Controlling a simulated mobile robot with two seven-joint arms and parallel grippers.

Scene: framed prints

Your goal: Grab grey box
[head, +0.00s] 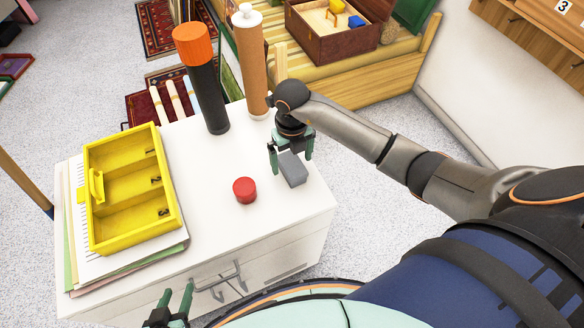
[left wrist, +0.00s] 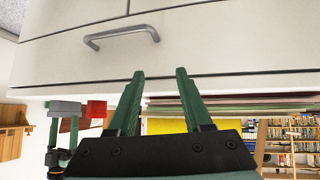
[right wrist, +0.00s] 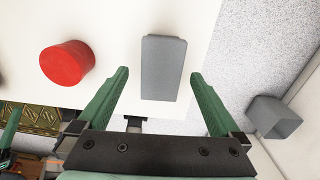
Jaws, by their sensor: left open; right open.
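The grey box (head: 293,169) lies on the white cabinet top near its right edge. In the right wrist view the grey box (right wrist: 162,67) lies ahead of and between the fingertips. My right gripper (head: 291,157) is open just above and behind the box, its fingers to either side; the right wrist view also shows its open fingers (right wrist: 160,85). I cannot tell whether they touch the box. My left gripper (head: 176,297) is open and empty in front of the cabinet's drawers. In the left wrist view its open fingers (left wrist: 160,78) point at the drawer front.
A red round piece (head: 245,190) stands left of the grey box. A yellow tray (head: 126,240) lies on papers at the left of the cabinet top (head: 215,240). A black tube with an orange cap (head: 205,85) and a brown tube (head: 252,65) stand at the back. A drawer handle (left wrist: 122,36) juts out.

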